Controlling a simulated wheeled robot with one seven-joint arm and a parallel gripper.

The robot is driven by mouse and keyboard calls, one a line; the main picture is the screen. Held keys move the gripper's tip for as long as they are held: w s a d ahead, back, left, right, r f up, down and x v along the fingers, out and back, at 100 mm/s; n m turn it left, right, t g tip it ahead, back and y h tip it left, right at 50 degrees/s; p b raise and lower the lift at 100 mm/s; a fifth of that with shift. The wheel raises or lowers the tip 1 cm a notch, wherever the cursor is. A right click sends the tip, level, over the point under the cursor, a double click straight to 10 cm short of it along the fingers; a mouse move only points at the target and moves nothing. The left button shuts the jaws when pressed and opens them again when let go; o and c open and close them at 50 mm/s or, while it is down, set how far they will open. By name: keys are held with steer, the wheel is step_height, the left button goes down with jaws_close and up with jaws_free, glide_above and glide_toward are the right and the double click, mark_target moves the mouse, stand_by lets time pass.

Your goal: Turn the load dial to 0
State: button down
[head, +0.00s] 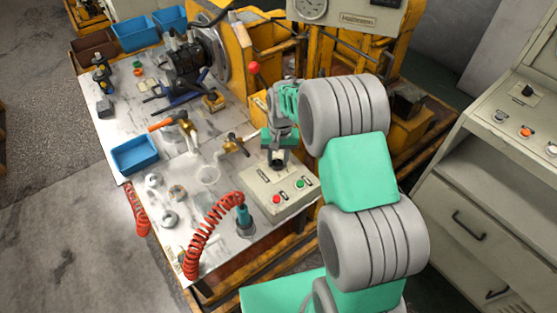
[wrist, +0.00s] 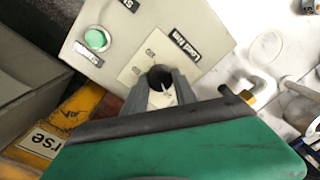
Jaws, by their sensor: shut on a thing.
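The load dial is a small black knob (wrist: 159,77) on a beige control box, with a light scale plate (wrist: 140,68) and a "Load" label (wrist: 186,45) beside it in the wrist view. My gripper (wrist: 158,88) has its two grey fingers closed around the sides of the knob. The numbers on the scale are too small to read, and the fingers hide part of the plate. In the head view my gripper (head: 279,160) points down onto the far part of the control box (head: 270,203), and the knob shows only as a dark spot between the fingers.
A red button (head: 276,199) and a green button (head: 299,183) sit on the same box; the green one (wrist: 97,39) shows in the wrist view. A yellow-handled valve (head: 232,146), a red coiled hose (head: 205,225) and a red-knobbed lever (head: 254,67) stand close by.

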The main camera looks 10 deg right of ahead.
mark_target(278, 161)
steer(key=n+b, duration=0.1)
steer(key=n, duration=0.4)
steer(key=shift+w+b, duration=0.1)
steer(key=shift+b, duration=0.25)
steer(key=n+b, duration=0.1)
steer(key=n, duration=0.4)
steer(key=shift+n+g, duration=0.3)
steer(key=shift+n, duration=0.1)
steer(key=shift+r, duration=0.1)
steer(key=c, duration=1)
jaws_free()
step_height(278, 161, up, 7)
steer(key=shift+w+d+r+b, duration=0.1)
steer(key=shift+b, duration=0.4)
steer(key=shift+r, duration=0.25)
